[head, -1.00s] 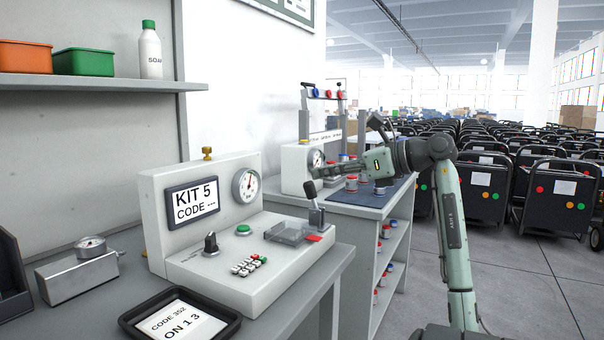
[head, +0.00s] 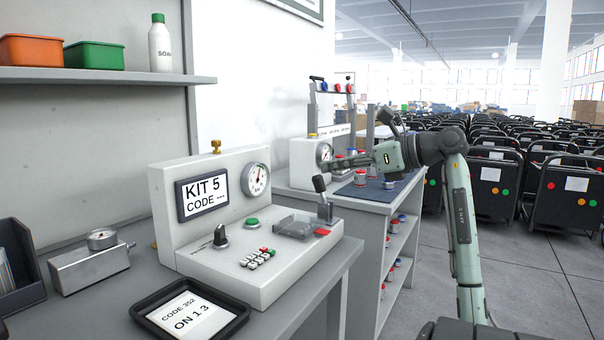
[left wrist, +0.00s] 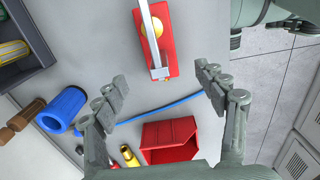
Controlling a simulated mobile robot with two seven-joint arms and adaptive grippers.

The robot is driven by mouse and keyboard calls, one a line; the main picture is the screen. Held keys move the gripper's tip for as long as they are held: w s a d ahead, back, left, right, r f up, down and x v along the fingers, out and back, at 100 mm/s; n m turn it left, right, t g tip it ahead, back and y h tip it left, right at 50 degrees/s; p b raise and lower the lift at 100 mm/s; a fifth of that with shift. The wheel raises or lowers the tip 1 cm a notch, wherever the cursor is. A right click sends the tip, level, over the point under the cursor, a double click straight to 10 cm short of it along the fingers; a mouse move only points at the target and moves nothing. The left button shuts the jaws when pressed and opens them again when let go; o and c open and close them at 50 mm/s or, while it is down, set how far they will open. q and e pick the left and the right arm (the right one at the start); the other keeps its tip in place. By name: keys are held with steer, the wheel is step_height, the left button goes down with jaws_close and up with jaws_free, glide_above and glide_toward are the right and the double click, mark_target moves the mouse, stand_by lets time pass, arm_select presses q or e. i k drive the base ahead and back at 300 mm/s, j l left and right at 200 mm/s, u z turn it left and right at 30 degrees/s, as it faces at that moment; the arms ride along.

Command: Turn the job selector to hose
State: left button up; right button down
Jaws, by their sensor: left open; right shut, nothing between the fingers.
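The white console (head: 250,290) stands on the grey bench. Its black selector knob (head: 220,237) sits on the sloped front, left of a green button (head: 252,222); the small lettering beside the knob is too small to read. The console's screen (head: 203,195) reads KIT 5, CODE, then dashes. My right gripper (head: 345,163) is shut and empty, held to the right of the console, apart from the knob. My left gripper (left wrist: 166,88) is open and empty in the left wrist view, above a grey surface, and is outside the head view.
A black tray (head: 238,318) with a card reading CODE 352, ON 1 3 lies before the console. A lever (head: 321,190) rises at its right end. A gauge block (head: 90,268) stands at left. Below my left gripper are a red bin (left wrist: 170,140) and a red fixture (left wrist: 153,55).

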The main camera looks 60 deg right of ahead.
mark_target(220, 239)
steer(key=k+l, duration=0.25)
steer(key=l, duration=0.15)
steer(key=k+l, duration=0.3)
steer(key=l, duration=0.15)
steer(key=k+l, duration=0.25)
steer(key=l, duration=0.15)
steer(key=k+l, duration=0.3)
steer(key=l, duration=0.15)
steer(key=k+l, duration=0.25)
steer(key=l, duration=0.15)
